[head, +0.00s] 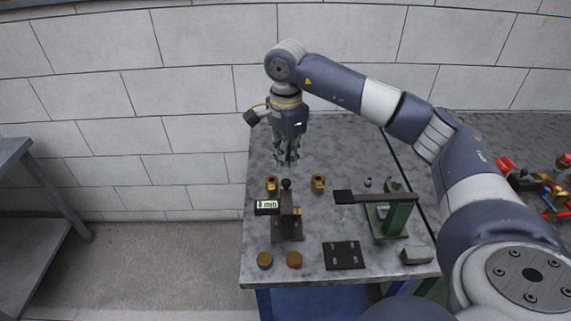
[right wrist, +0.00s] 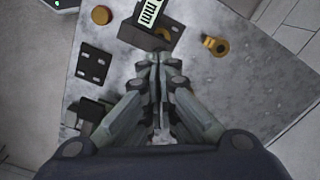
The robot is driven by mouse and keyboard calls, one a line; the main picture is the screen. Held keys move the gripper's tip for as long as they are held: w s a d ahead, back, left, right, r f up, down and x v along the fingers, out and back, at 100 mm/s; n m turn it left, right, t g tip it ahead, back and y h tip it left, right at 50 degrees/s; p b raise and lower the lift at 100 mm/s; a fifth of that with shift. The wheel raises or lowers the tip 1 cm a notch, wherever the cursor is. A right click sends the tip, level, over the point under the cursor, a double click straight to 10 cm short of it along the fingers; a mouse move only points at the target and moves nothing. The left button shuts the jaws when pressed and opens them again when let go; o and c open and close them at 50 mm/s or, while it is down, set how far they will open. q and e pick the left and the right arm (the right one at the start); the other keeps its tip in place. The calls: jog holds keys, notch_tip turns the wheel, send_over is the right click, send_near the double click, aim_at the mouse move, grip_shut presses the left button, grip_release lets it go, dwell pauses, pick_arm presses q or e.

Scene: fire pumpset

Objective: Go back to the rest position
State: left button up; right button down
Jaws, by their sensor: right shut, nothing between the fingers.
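My right gripper (head: 287,160) hangs pointing down above the back left part of the grey metal table (head: 330,135). Its fingers are shut and empty. In the right wrist view the closed fingertips (right wrist: 158,58) meet close to a dark stand with a white display. My right arm reaches in from the right of the head view. My left gripper does not show.
Below the gripper is a dark stand (head: 287,225) with a "0 min" display, between brass fittings (head: 318,182). A green press (head: 395,215) with a black lever, a black plate (head: 344,255) and round caps (head: 294,260) are nearer. Another table (head: 15,200) stands left.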

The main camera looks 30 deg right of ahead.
notch_tip(320, 180, up, 2)
jog(key=shift+p, duration=0.45)
jog(key=shift+f, duration=0.1)
